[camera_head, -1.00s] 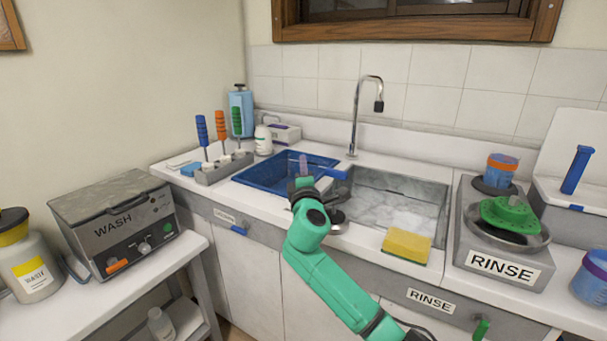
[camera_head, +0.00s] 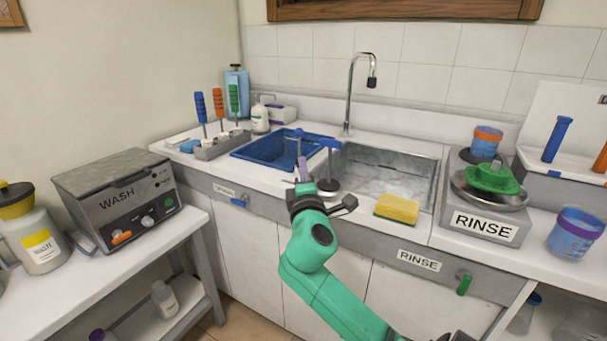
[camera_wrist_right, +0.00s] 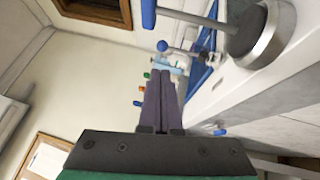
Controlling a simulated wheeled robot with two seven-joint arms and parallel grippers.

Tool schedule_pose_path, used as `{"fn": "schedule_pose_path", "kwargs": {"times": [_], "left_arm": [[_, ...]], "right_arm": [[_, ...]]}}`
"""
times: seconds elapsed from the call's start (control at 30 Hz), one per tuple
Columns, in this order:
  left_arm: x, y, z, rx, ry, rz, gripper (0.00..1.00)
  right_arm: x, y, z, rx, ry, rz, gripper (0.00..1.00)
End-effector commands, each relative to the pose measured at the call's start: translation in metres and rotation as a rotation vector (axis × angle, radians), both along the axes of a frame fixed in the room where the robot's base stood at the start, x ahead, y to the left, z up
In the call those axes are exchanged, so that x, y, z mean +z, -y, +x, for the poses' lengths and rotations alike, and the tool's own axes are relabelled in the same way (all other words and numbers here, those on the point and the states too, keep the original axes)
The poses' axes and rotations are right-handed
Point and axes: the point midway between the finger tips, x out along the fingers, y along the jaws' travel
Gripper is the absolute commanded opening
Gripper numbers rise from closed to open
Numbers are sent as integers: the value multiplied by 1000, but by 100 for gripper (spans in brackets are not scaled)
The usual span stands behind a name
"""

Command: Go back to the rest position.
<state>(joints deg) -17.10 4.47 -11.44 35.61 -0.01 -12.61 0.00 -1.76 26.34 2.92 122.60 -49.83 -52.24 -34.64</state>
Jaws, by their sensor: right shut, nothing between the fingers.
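My right gripper (camera_head: 303,172) is at the front edge of the sink counter, at the end of the green arm that comes in from the lower right. Its two purple-grey fingers (camera_wrist_right: 159,105) lie together with nothing between them in the right wrist view. A stand with a round metal base (camera_head: 328,187) and a blue top is just right of the fingers, apart from them as far as I can tell; its base also shows large in the right wrist view (camera_wrist_right: 262,35). My left gripper does not show.
A blue basin (camera_head: 262,150), the steel sink (camera_head: 385,165) and a yellow sponge (camera_head: 397,208) lie around the gripper. The RINSE unit (camera_head: 485,222) stands right, the WASH machine (camera_head: 115,195) left. A tool rack (camera_head: 222,146) is behind. Open space lies before the cabinets.

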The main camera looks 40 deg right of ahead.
Motion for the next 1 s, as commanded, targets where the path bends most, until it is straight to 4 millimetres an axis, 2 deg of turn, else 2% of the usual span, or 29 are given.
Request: {"fn": "schedule_pose_path", "kwargs": {"times": [0.1, 0.33, 0.37, 0.43, 0.47, 0.57, 0.6, 0.7, 0.8, 0.9, 1.0], "left_arm": [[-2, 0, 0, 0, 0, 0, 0], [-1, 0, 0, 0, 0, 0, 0], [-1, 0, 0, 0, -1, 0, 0], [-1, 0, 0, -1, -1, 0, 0], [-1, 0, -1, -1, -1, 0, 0], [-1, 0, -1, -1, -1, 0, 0], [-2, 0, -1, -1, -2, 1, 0], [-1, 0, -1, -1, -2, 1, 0], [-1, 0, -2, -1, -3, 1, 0], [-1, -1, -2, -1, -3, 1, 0], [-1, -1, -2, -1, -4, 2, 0]], "right_arm": [[-2, -5, -7, -1, -1, 1, 0], [-2, -6, -7, -1, -1, 2, 0], [-4, -6, -7, 1, -3, 11, 0], [-22, -7, -8, 9, -18, 85, 0], [-35, -8, -10, 16, -31, 142, 0], [-105, -19, -21, 21, -102, 439, 0], [-138, -28, -30, 12, -140, 583, 0], [-207, -56, -57, -34, -237, 892, 0], [-255, -85, -85, -96, -324, 1121, 0], [-288, -113, -113, -159, -402, 1302, 0], [-313, -141, -140, -228, -479, 1456, 0]]}}
